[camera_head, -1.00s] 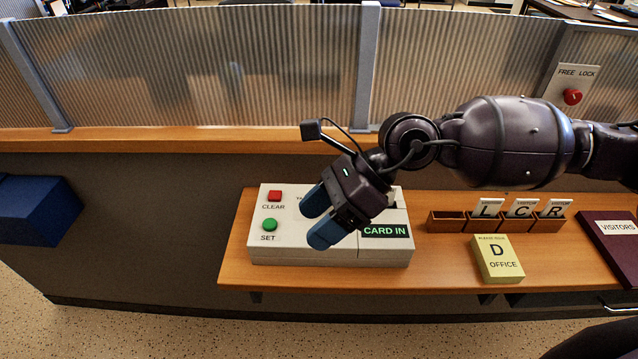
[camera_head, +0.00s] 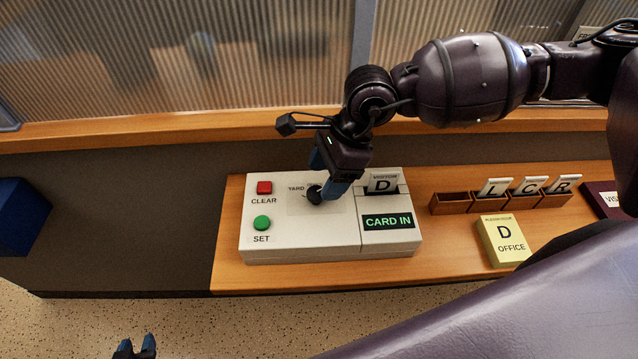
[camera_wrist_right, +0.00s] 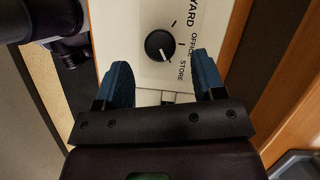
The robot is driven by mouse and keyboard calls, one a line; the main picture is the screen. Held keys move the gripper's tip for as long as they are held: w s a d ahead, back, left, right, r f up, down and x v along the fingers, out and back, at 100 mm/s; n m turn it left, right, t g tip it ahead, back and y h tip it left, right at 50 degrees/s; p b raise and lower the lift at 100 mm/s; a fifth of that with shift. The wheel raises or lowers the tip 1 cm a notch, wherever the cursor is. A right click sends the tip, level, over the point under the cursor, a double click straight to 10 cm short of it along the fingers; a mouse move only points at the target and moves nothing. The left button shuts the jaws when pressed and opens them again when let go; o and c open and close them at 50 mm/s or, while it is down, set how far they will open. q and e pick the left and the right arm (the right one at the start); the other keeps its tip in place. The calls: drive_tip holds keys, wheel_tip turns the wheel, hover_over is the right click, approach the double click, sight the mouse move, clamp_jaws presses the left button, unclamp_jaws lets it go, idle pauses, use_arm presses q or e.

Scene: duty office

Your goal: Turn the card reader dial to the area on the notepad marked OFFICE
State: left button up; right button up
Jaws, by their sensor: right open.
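The card reader (camera_head: 300,245) is a pale box on the wooden shelf. Its black dial (camera_head: 314,195) also shows in the right wrist view (camera_wrist_right: 160,45), with YARD, OFFICE and STORE printed beside it. The dial's white mark appears to point toward STORE. The yellow notepad (camera_head: 511,254) reads D and OFFICE. A visitor card D (camera_head: 383,184) stands in the reader slot, above a CARD IN display (camera_head: 388,222). My right gripper (camera_head: 326,178) is open over the dial, its fingers on either side of it in the wrist view, apart from it. My left gripper (camera_head: 136,347) is low at the left, fingertips apart and empty.
The reader has a red CLEAR button (camera_head: 264,188) and a green SET button (camera_head: 262,223) left of the dial. A wooden rack (camera_head: 450,203) with cards L, C and R stands right of the reader. A corrugated screen (camera_head: 180,70) rises behind the shelf.

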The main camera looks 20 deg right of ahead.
sight(317, 192)
use_arm(q)
drive_tip(key=shift+w+r, duration=0.35)
drive_tip(key=shift+r, duration=0.05)
use_arm(e)
drive_tip(key=shift+x, duration=1.75)
